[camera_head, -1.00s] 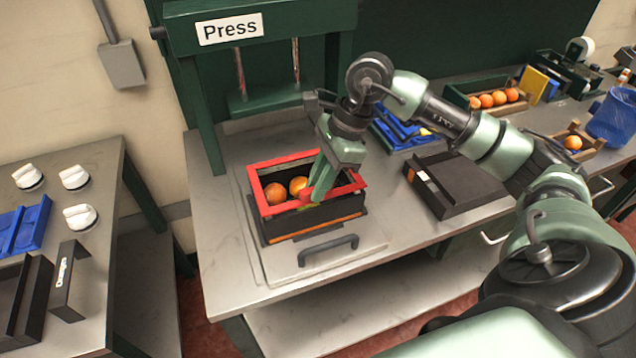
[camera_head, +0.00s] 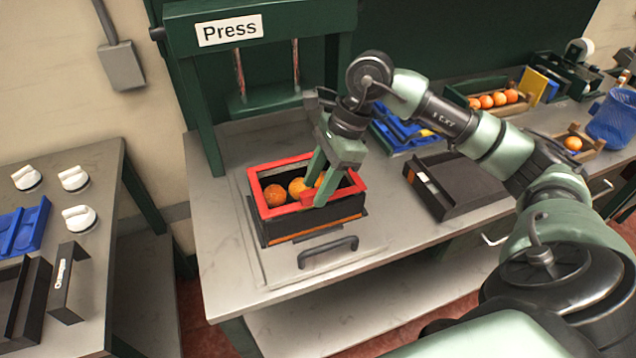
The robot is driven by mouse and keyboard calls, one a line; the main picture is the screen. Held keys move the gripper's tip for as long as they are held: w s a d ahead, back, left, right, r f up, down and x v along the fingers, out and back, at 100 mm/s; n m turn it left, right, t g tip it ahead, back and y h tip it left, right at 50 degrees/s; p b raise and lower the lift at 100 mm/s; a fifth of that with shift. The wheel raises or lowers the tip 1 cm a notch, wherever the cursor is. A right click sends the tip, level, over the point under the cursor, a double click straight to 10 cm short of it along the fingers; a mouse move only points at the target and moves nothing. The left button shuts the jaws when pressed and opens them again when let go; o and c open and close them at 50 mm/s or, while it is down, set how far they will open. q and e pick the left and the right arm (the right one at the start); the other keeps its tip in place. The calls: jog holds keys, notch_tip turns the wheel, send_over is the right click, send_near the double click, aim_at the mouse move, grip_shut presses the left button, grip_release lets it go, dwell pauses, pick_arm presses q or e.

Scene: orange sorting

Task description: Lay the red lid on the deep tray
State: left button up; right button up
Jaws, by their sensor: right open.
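The red lid (camera_head: 283,209) is an open rectangular frame. It lies along the top of the dark deep tray (camera_head: 295,226) on the press bed and looks about level with the rim. Oranges (camera_head: 275,195) show through its opening. My right gripper (camera_head: 316,190) is over the front right part of the lid, pointing down, with its fingers open. One finger overlaps the lid's front edge; whether it touches the lid is unclear. The gripper hides part of the opening and the lid's back edge. My left gripper is not in view.
The green press frame (camera_head: 206,120) stands around the back of the tray. The worktop's front left is clear.

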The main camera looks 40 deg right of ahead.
notch_tip(320, 180, up, 9)
jog(key=p, duration=0.4)
jog(key=shift+f+p, duration=0.15)
jog(key=shift+p, duration=0.2)
jog(key=shift+f, duration=0.1)
dwell(0.5)
